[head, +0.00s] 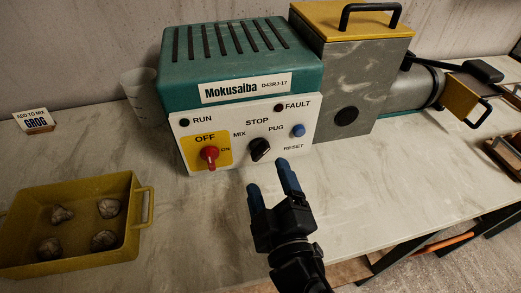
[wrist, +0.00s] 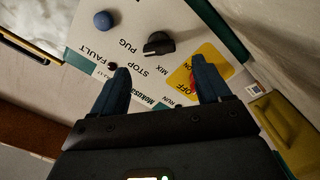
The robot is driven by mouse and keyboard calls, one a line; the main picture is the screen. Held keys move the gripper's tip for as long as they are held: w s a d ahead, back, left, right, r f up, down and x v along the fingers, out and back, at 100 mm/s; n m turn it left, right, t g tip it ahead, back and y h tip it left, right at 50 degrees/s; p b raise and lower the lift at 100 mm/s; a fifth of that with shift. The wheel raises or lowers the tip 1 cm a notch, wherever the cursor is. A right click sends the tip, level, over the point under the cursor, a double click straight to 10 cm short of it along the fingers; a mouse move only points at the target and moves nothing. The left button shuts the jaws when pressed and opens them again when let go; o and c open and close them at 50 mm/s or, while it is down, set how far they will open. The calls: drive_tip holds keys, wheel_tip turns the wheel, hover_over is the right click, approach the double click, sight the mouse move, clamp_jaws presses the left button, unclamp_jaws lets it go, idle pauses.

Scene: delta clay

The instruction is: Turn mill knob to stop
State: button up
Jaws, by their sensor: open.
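The mill's white control panel (head: 222,163) faces me on the front of the teal Mokusaiba machine (head: 235,60). The black mill knob (head: 260,149) sits below the word STOP, with MIX at its left and PUG at its right. In the wrist view the knob (wrist: 158,44) shows beyond the fingertips, roughly between them in the picture. Which label it points to is not clear. My gripper (head: 270,179) is open and empty, in front of and apart from the panel. Its blue fingers (wrist: 161,68) partly cover the panel in the wrist view.
A red switch (head: 209,153) on a yellow OFF/ON plate is left of the knob; a blue RESET button (head: 298,130) is right. A yellow tray (head: 75,257) with several grey lumps stands front left. A grey hopper (head: 352,85) rises right. The counter before the panel is clear.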

sight(260, 155)
drive_tip(key=p+x, duration=0.1)
drive_tip(key=x, duration=0.6)
drive_tip(key=c, duration=1)
